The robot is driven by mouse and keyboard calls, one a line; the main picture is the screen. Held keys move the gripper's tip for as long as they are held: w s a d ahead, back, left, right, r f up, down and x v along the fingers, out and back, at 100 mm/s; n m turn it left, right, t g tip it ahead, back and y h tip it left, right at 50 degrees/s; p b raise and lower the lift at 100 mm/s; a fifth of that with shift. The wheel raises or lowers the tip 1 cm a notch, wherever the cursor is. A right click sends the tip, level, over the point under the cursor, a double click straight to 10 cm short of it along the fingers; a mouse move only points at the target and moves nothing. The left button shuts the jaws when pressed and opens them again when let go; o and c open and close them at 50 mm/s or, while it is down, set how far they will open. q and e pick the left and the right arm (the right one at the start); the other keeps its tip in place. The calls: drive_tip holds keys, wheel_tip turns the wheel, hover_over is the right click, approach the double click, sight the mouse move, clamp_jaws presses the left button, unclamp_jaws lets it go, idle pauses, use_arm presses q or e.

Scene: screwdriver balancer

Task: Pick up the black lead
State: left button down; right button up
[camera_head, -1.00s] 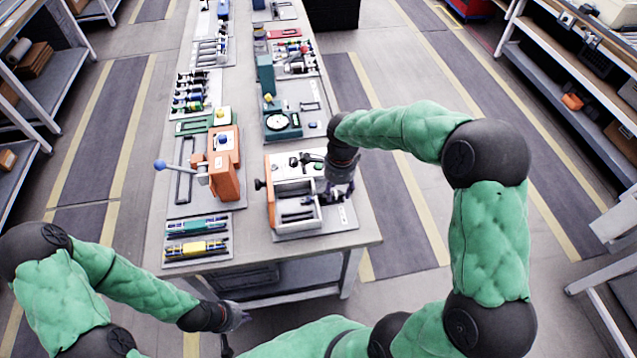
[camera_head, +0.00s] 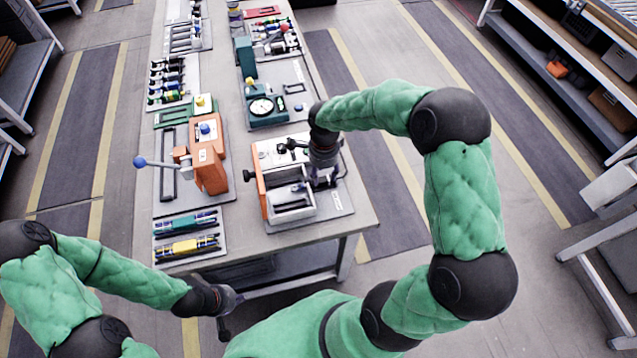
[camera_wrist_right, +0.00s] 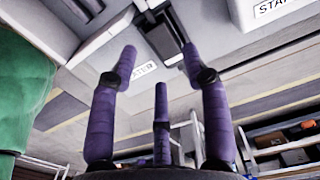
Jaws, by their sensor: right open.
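My right gripper (camera_head: 322,180) is above the right side of the open white box with the orange side (camera_head: 262,196) on the table. Its purple fingers (camera_wrist_right: 160,62) are spread, with nothing between them. In the right wrist view a long dark piece (camera_wrist_right: 165,40) lies ahead, near the fingertips; I cannot tell if it is the black lead. In the head view a dark bar (camera_head: 293,206) lies inside the box, and small black parts (camera_head: 286,147) sit on the panel behind it. My left gripper (camera_head: 229,300) hangs in front of the table; its fingers are unclear.
An orange press with a blue-knobbed lever (camera_head: 208,165) stands left of the box. A yellow and a green part (camera_head: 188,246) lie in a tray at the front left. A green dial gauge (camera_head: 262,108) stands behind. The table front strip (camera_head: 250,245) is bare.

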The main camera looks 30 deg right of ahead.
sight(323, 181)
wheel_tip(323, 181, down, 4)
drive_tip(key=shift+w+f+b, duration=0.1)
drive_tip(key=shift+w+b, duration=0.05)
drive_tip(key=shift+b, duration=0.4)
drive_tip(key=c, duration=1)
drive_tip(key=shift+o, duration=0.2)
